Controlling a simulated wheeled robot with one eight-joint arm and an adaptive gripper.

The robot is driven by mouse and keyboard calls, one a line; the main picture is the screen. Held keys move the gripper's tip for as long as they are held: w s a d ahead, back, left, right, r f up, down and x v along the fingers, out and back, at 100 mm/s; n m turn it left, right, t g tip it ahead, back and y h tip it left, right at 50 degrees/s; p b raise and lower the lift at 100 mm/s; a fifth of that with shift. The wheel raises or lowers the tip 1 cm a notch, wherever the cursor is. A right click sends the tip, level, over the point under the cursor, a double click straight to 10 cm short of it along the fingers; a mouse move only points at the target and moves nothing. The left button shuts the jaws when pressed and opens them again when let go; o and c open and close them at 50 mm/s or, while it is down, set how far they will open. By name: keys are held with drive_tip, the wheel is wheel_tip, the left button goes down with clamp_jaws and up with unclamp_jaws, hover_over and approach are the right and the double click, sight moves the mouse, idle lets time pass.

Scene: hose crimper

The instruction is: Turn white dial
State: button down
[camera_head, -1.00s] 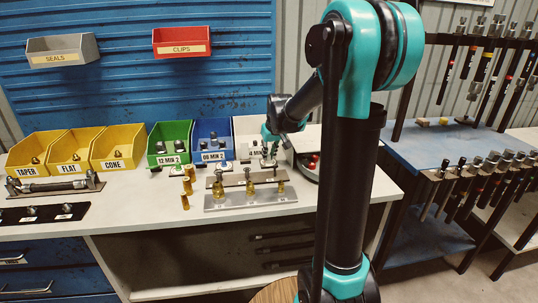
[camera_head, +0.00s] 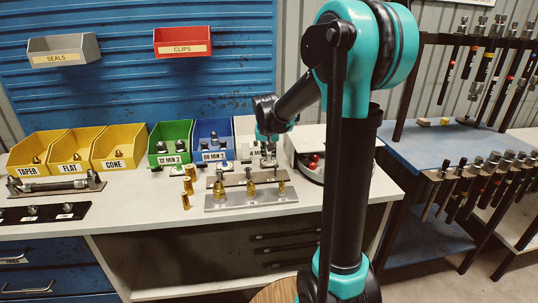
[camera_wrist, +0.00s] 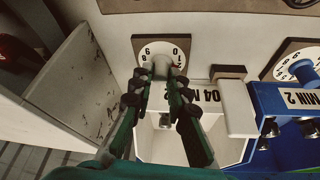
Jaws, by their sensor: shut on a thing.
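The white dial has a pale round face with black digits (camera_wrist: 151,49) and a whitish knob (camera_wrist: 161,64) in the wrist view. It is set on a brown plate above the white bin. My gripper (camera_wrist: 160,79) has its two dark fingers on either side of the knob, shut on it. The fingertips partly cover the lower face. In the head view my gripper (camera_head: 268,157) reaches down in front of the white bin (camera_head: 243,127), and the dial cannot be made out there.
A blue bin (camera_wrist: 285,100) with its own dial (camera_wrist: 300,67) sits right of my gripper in the wrist view. A grey panel (camera_wrist: 78,90) stands close on the left. In the head view, a metal block with brass fittings (camera_head: 240,203) lies in front.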

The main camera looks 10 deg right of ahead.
idle(0.3)
drive_tip(key=c, duration=1.5)
unclamp_jaws()
drive_tip(key=shift+o, duration=0.2)
drive_tip(key=shift+r, duration=0.1)
drive_tip(key=v, duration=1.2)
drive_tip(key=shift+s, duration=0.15)
